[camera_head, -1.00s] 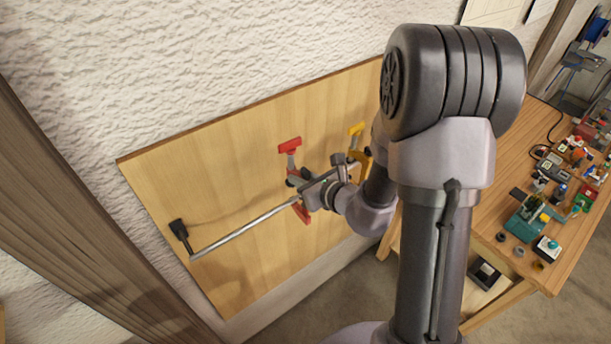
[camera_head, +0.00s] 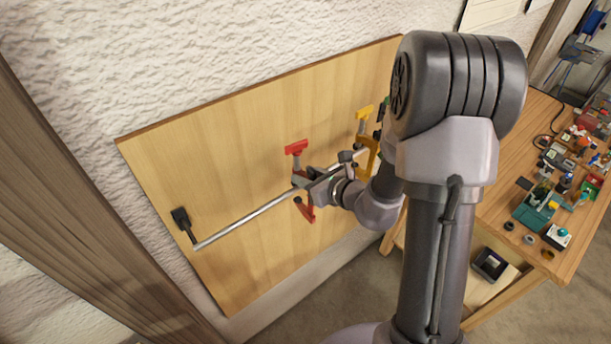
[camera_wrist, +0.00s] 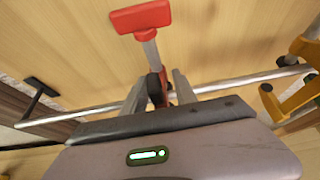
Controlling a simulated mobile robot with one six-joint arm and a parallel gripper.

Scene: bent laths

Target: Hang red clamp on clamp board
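The red clamp (camera_head: 297,147) is upright at the metal rail in the head view, its red head above the rail and its red lower part below it. In the wrist view the clamp's red head (camera_wrist: 140,18) and grey bar stand just beyond my fingers. My gripper (camera_head: 312,182) is at the clamp's middle, and its two grey fingers (camera_wrist: 160,90) stand either side of the clamp body, seemingly shut on it. The rail (camera_head: 245,218) crosses the wooden clamp board (camera_head: 215,150). Whether the clamp rests on the rail is hidden by my gripper.
A yellow clamp (camera_head: 364,140) hangs on the rail just right of my gripper; it also shows in the wrist view (camera_wrist: 295,100). A black bracket (camera_head: 180,216) holds the rail's left end. The rail between is clear. A cluttered workbench (camera_head: 490,215) stands at the right.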

